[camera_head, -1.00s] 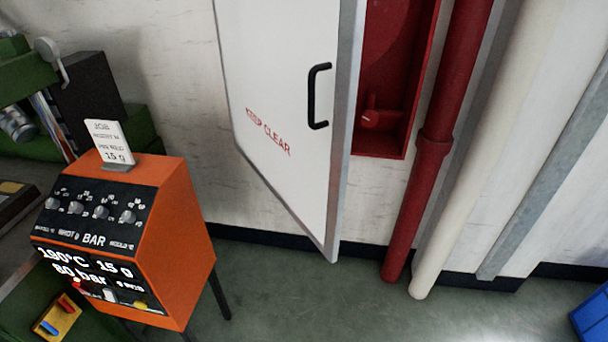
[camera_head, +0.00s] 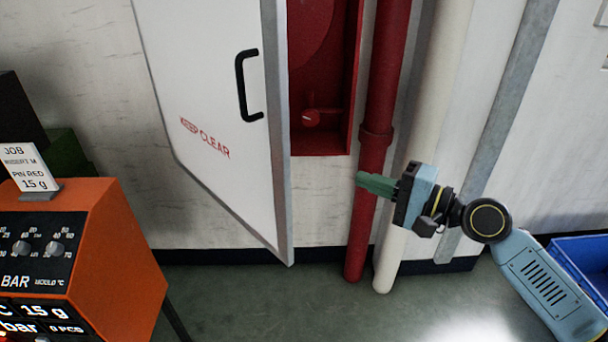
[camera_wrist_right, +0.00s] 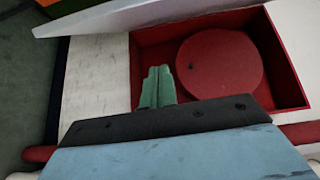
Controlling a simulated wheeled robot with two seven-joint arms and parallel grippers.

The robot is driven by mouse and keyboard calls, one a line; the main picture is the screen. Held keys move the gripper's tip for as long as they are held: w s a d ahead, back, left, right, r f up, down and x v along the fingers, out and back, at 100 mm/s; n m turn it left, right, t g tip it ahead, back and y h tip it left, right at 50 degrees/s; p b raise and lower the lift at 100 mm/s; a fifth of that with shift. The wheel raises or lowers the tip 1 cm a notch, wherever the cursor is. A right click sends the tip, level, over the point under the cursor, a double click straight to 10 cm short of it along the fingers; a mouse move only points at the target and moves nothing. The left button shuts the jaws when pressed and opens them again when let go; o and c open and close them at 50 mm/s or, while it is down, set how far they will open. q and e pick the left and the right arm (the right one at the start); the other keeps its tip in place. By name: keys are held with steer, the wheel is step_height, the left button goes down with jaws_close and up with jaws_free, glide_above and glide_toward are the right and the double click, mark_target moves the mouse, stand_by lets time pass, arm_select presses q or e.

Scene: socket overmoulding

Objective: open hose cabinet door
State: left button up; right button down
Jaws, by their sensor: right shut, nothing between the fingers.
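The white hose cabinet door (camera_head: 205,85) stands ajar in the head view, swung out to the left, with a black bar handle (camera_head: 243,85) and red "KEEP CLEAR" lettering. The red cabinet interior (camera_head: 325,90) shows to its right, with a round red reel and a small red valve; the reel (camera_wrist_right: 222,67) also shows in the right wrist view. My right gripper (camera_head: 360,182) is shut and empty, below and right of the cabinet opening, in front of the red pipe and apart from the door. Its green fingers (camera_wrist_right: 157,87) show together in the wrist view. My left gripper is not in view.
A red pipe (camera_head: 376,110) and a cream pipe (camera_head: 432,100) run down the wall right of the cabinet. An orange machine (camera_head: 120,250) stands at lower left. A blue crate (camera_head: 585,260) sits at right. The floor below the door is clear.

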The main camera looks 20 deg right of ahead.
steer(key=w+a+r+p, duration=0.1)
steer(key=w+a+p, duration=0.2)
steer(key=a, duration=0.8)
steer(key=shift+w+r+y+p, duration=0.25)
steer(key=shift+w+y+p, duration=0.05)
steer(key=shift+w, duration=0.8)
